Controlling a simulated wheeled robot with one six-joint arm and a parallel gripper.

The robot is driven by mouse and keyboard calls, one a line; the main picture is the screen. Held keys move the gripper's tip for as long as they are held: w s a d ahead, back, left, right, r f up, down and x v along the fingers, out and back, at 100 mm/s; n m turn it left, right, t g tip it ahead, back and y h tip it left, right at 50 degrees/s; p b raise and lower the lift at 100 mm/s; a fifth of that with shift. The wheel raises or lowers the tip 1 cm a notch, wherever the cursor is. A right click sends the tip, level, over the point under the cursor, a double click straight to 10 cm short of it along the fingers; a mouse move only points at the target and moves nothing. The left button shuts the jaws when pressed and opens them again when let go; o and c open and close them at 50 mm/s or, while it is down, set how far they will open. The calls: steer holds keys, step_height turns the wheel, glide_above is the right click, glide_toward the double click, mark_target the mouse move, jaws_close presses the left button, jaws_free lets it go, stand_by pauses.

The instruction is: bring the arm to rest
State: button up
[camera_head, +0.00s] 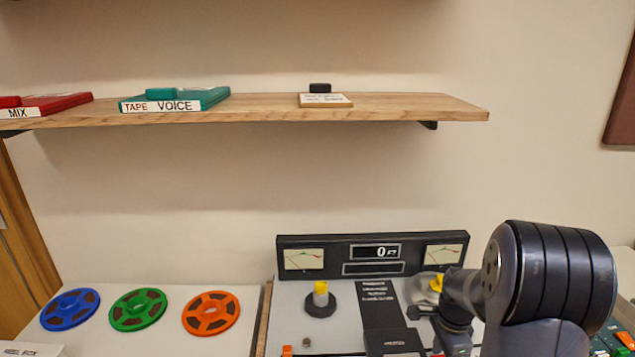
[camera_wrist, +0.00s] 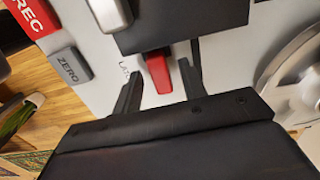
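My arm (camera_head: 550,285) reaches in from the lower right in the head view, over the right side of a tape machine (camera_head: 345,242). The gripper's fingertips cannot be made out there. In the wrist view my gripper (camera_wrist: 160,75) is open, its two dark fingers spread apart. A red lever (camera_wrist: 158,73) shows between the fingers, with a gap on each side. The lettering beside it is partly hidden by the left finger. Nothing is seen held.
A wooden shelf (camera_head: 250,108) with tape boxes (camera_head: 176,99) runs above. Blue (camera_head: 70,309), green (camera_head: 138,309) and orange (camera_head: 211,313) reels lie at left. In the wrist view, red REC (camera_wrist: 33,14) and grey ZERO (camera_wrist: 68,66) keys lie left, a metal reel (camera_wrist: 300,90) right.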

stand_by(0.4)
step_height(320, 180, up, 11)
step_height(320, 180, down, 11)
steer(key=shift+r, duration=0.1)
steer(key=shift+s+d+n+p, duration=0.1)
steer(key=shift+s+n+p, duration=0.05)
steer(key=shift+n, duration=1.3)
steer(key=shift+s+n+p, duration=0.1)
steer(key=shift+n+p, duration=0.05)
steer(key=shift+n, duration=1.3)
